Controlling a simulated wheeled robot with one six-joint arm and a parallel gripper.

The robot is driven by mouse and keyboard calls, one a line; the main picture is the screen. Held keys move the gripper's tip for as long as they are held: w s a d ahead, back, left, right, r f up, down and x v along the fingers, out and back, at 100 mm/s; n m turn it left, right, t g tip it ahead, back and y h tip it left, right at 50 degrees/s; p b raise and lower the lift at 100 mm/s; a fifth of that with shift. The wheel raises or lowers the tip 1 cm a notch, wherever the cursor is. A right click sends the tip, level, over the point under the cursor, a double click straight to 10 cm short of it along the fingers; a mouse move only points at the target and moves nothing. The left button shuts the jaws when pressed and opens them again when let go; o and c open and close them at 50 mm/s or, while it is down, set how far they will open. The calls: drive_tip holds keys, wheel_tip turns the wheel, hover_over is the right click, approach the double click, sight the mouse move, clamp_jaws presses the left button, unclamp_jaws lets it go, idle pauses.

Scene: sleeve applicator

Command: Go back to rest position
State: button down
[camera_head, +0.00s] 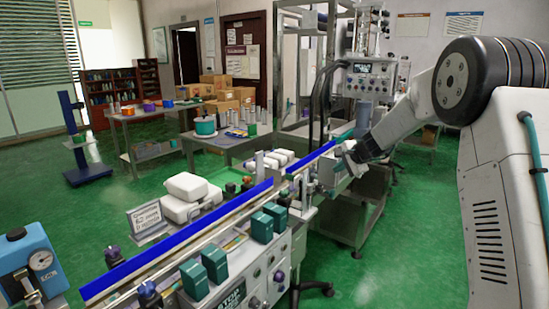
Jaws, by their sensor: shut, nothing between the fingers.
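My arm reaches in from the right edge of the view. My gripper (346,158) is at its end, by the far part of the conveyor line with blue side rails (178,240). It is small and partly hidden by the wrist, and it is shut with nothing held. It appears close to the sleeve applicator machine (366,84), in front of its lower part. I cannot tell whether it touches the rail or the machine.
Green boxes (262,228) stand along the conveyor's near side. A blue gauge device (32,262) is at the lower left. Tables with bins and cardboard boxes (222,98) stand at the back. Green floor is open at the lower right.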

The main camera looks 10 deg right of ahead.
drive_tip(key=s+a+f+n+g+y, duration=0.1)
drive_tip(key=s+a+n+g, duration=0.2)
drive_tip(key=s, duration=0.5)
drive_tip(key=s+a+n+g, duration=0.2)
drive_tip(key=s+a, duration=0.1)
drive_tip(key=s, duration=0.6)
drive_tip(key=s+a+r+n+h, duration=0.1)
drive_tip(key=s+r+n, duration=0.1)
drive_tip(key=s, duration=1.1)
drive_tip(key=s+r+n+g+h, duration=0.1)
drive_tip(key=s+r+n+h, duration=0.1)
drive_tip(key=s, duration=1.2)
drive_tip(key=s+a+r+n+g+h, duration=0.1)
drive_tip(key=s+r+n, duration=0.3)
drive_tip(key=s, duration=0.9)
drive_tip(key=shift+s+a+r+n, duration=0.15)
drive_tip(key=shift+s+a+n, duration=0.05)
drive_tip(key=shift+a+n, duration=0.1)
